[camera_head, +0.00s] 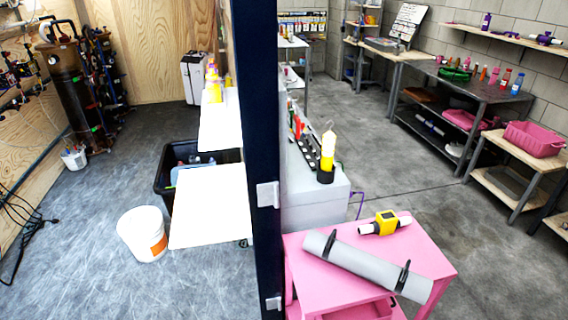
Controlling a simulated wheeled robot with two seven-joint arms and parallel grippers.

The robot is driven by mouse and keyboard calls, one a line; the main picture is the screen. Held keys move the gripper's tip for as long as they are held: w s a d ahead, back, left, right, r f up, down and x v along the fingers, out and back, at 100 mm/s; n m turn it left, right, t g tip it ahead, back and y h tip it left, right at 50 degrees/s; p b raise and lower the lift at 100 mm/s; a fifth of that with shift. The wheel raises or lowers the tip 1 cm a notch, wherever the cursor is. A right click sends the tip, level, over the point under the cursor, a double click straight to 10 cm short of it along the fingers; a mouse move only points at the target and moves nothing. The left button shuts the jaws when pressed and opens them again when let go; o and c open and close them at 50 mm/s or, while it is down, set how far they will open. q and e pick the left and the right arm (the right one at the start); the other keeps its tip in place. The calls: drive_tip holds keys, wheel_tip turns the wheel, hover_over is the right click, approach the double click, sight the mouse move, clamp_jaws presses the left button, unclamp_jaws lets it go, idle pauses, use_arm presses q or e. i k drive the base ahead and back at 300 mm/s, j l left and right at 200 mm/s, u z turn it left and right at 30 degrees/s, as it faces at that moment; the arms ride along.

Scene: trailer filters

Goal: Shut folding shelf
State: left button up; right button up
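A white flat panel (210,208), which looks like the folding shelf, stands out level to the left of the dark blue upright post (254,120). Its top looks bare. A second white shelf (219,126) is out farther back on the same side, with several yellow bottles (214,88) at its far end. I cannot tell for certain which of the two folds. Hinges and supports under the panels are mostly hidden. Neither of my grippers is in view.
A white bucket (143,233) stands on the floor left of the near panel. A black bin (166,172) sits behind it. Right of the post is a pink table (420,246) with a grey roll (365,266) and a yellow device (386,222). The left floor is largely clear.

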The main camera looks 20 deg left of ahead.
sight(211, 205)
drive_tip(key=i+j+u, duration=0.2)
drive_tip(key=j, duration=0.15)
drive_tip(key=i+j+u, duration=0.15)
drive_tip(key=j, duration=0.2)
drive_tip(key=i+j+u, duration=0.2)
drive_tip(key=j, duration=0.15)
